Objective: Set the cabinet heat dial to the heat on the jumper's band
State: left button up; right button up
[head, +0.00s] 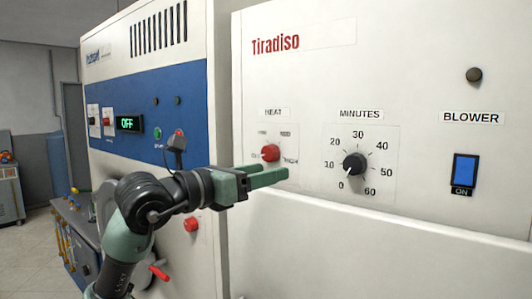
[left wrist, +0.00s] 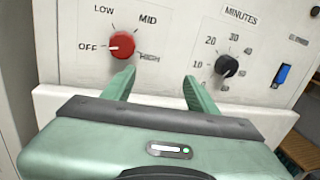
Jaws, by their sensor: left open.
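The red heat dial (head: 270,152) is on the white Tiradiso cabinet (head: 400,90), under the HEAT label. It also shows in the left wrist view (left wrist: 121,44), with OFF, LOW, MID and HIGH around it; its pale mark points left to OFF. My left gripper (head: 270,173) is open and empty, just below and in front of the dial. In the left wrist view its fingers (left wrist: 160,78) are apart, the left tip below the dial and covering part of the panel near HIGH. No contact with the dial shows. The jumper and its band are not in view. My right gripper is not in view.
A black MINUTES dial (head: 355,164) is right of the heat dial, pointing near 0. A blue blower switch (head: 464,170) marked ON is farther right. A ledge juts out below the panel.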

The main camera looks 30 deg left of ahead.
aim_at(266, 155)
pick_arm(q)
jog(key=a+r+n+y, duration=0.2)
jog(key=a+y, duration=0.2)
jog(key=a, duration=0.1)
jog(key=shift+t, duration=0.3)
jog(key=w+p, duration=0.2)
jog(key=w, duration=0.1)
jog(key=w+p, duration=0.2)
jog(key=shift+w+d+r, duration=0.15)
jog(key=shift+w+d, duration=0.1)
jog(key=shift+d, duration=0.05)
jog(key=shift+w, duration=0.5)
grip_shut()
jog(key=shift+m, duration=0.3)
